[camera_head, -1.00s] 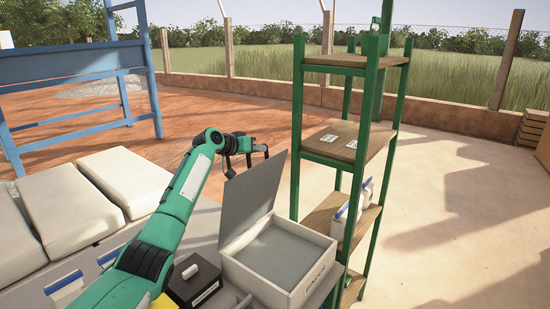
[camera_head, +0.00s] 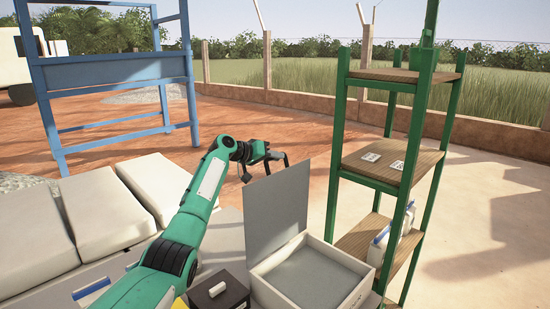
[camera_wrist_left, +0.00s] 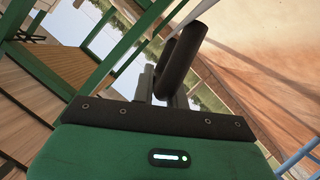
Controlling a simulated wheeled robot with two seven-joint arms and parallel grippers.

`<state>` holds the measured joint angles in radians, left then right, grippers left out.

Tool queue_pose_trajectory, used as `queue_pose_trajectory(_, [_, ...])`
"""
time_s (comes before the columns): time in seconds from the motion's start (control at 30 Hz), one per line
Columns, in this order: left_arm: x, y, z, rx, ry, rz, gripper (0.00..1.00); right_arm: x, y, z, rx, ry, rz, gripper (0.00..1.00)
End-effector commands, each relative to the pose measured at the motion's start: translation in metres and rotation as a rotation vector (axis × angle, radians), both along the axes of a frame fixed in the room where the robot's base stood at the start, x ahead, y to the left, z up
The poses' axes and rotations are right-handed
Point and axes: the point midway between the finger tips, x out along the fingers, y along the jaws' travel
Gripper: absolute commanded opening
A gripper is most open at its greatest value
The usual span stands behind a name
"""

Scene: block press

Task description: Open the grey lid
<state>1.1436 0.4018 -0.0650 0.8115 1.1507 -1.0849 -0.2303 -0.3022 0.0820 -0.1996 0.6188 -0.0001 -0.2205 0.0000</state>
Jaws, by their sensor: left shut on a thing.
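The grey lid (camera_head: 276,208) stands raised, roughly upright, along the left side of a shallow white box (camera_head: 350,303). The box has a grey inside that lies open to view. My left gripper (camera_head: 265,170) is at the lid's top edge, on its far side, with dark fingers partly hidden by it. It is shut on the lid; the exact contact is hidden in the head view. In the left wrist view a dark round bar (camera_wrist_left: 182,55) sits at the fingers. My right gripper is not in view.
A small black box with a white knob (camera_head: 217,289) stands left of the white box. Pale cushion-like sacks (camera_head: 105,210) lie at the left. A green shelf rack with wooden boards (camera_head: 392,165) stands close on the right.

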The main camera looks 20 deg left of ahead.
Motion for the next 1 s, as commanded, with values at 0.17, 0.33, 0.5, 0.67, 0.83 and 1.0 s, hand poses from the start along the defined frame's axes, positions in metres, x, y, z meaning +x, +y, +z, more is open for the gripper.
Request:
queue_pose_trajectory(0.17, [0.0,-0.001,-0.003,0.002,0.004,-0.002,0.36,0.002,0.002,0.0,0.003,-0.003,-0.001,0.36])
queue_pose_trajectory(0.33, [0.0,-0.001,-0.002,0.002,0.003,-0.002,0.36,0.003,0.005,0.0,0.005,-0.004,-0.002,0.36])
queue_pose_trajectory(0.5, [-0.003,0.002,-0.001,0.002,0.002,0.0,0.36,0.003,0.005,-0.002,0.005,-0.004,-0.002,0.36])
queue_pose_trajectory(0.67, [-0.016,0.011,0.002,0.004,0.0,0.0,0.36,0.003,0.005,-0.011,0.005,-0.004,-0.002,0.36])
queue_pose_trajectory(0.83, [-0.042,0.029,0.011,0.005,0.0,0.002,0.36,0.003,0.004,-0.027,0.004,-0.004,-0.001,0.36])
queue_pose_trajectory(1.0, [-0.074,0.049,0.024,0.005,0.001,0.002,0.36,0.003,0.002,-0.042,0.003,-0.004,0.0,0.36])
